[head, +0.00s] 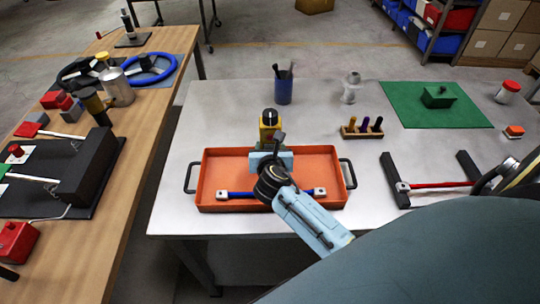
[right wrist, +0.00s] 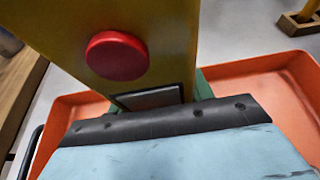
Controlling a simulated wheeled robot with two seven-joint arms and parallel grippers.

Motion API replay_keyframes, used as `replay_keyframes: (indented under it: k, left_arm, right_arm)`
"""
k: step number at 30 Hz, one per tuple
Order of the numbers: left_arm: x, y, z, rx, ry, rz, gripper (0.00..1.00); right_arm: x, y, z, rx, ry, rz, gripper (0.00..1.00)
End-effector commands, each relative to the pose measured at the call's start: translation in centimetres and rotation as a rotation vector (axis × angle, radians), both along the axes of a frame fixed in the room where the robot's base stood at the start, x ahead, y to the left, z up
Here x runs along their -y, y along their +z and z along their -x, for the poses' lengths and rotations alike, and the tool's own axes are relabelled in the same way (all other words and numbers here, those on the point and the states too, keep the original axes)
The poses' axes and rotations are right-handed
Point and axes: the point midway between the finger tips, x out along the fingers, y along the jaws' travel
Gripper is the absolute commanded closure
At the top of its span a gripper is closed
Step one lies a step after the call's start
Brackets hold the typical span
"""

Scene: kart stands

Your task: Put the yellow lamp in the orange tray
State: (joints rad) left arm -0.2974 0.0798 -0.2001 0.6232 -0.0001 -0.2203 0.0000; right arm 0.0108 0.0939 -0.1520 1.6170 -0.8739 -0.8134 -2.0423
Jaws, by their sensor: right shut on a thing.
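The yellow lamp (head: 268,131) has a dark top and stands upright above the far edge of the orange tray (head: 205,183). My right gripper (head: 271,145) is shut on it. In the right wrist view the yellow lamp (right wrist: 165,25) fills the upper middle, with a red round button on its face. The orange tray (right wrist: 262,72) shows behind and below it there. I cannot tell whether the lamp's base touches anything. My left gripper is not in view.
A blue bar (head: 240,194) with pale end blocks lies in the tray, partly hidden by my arm. A blue pen cup (head: 284,91), a grey figure-like object (head: 351,87) and a wooden peg block (head: 362,131) stand behind. A green mat (head: 415,112) lies at the right.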

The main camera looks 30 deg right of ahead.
Motion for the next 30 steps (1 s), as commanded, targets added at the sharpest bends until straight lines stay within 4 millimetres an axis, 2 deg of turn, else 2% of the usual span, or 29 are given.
replay_keyframes:
  k: [1, 4, 16, 17, 21, 30]
  left_arm:
    - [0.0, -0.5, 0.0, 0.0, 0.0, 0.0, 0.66]
    - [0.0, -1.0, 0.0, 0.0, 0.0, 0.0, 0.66]
    - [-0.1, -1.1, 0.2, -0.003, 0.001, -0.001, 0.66]
    - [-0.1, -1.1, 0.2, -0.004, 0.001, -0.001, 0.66]
    - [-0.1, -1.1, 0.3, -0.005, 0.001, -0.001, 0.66]
    - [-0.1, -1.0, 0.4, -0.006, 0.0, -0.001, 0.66]
  right_arm:
    - [0.0, -1.0, 0.0, -0.001, 0.0, -0.001, 0.83]
    - [0.0, -2.4, 0.0, -0.001, 0.0, -0.001, 0.83]
    - [0.0, -2.8, 0.0, 0.001, 0.001, 0.001, 0.83]
    - [0.0, -2.9, 0.0, -0.002, 0.0, 0.0, 0.48]
    - [0.0, -2.9, 0.0, -0.002, 0.0, 0.0, 0.3]
    - [0.0, -2.8, 0.0, -0.001, 0.0, -0.001, 0.27]
